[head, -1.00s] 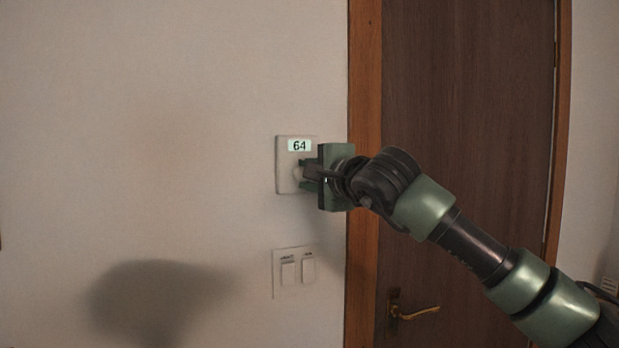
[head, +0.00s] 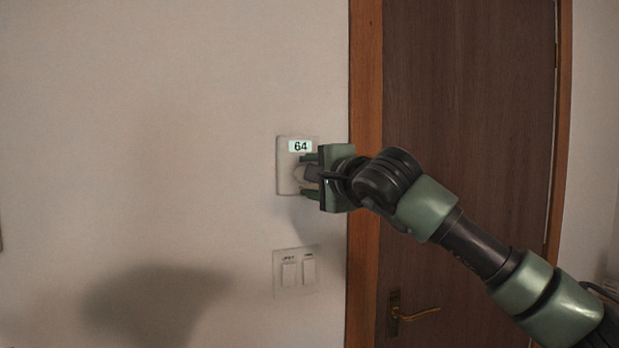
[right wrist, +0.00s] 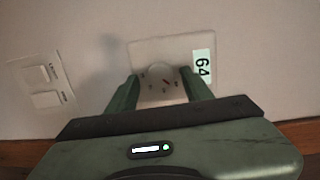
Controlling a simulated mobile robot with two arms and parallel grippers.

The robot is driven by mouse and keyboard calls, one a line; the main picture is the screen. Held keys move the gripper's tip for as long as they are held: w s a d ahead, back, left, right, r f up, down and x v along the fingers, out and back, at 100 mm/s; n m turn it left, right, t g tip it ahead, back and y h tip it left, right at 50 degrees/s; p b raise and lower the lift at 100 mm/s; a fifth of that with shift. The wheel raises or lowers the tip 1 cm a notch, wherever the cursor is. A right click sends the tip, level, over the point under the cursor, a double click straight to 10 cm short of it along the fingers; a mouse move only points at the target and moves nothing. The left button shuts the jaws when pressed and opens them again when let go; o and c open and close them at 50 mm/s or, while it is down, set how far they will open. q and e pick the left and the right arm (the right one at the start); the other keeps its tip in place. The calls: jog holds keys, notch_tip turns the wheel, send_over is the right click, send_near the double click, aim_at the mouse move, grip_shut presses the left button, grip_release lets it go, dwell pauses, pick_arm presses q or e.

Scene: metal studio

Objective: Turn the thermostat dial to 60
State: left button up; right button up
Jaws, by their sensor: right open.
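The thermostat (head: 285,181) is a pale plate on the wall, and its display (head: 300,146) reads 64. Its round white dial (head: 300,174) is partly hidden by my right gripper in the head view. In the right wrist view the dial (right wrist: 161,74) shows with a small red mark, and the display (right wrist: 202,66) appears sideways at right. My right gripper (head: 306,177) is open, its fingers on either side of the dial and apart from it; it also shows in the right wrist view (right wrist: 160,90). My left gripper is not in view.
A plate with two switches (head: 296,271) is on the wall below the thermostat. A brown door (head: 460,110) with a wooden frame (head: 364,90) and a brass handle (head: 415,314) stands at right. The wall at left is bare.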

jog(key=b+v, duration=0.2)
jog(key=v, duration=0.5)
jog(key=shift+s+b, duration=0.25)
jog(key=shift+b, duration=0.15)
jog(key=shift+d, duration=0.1)
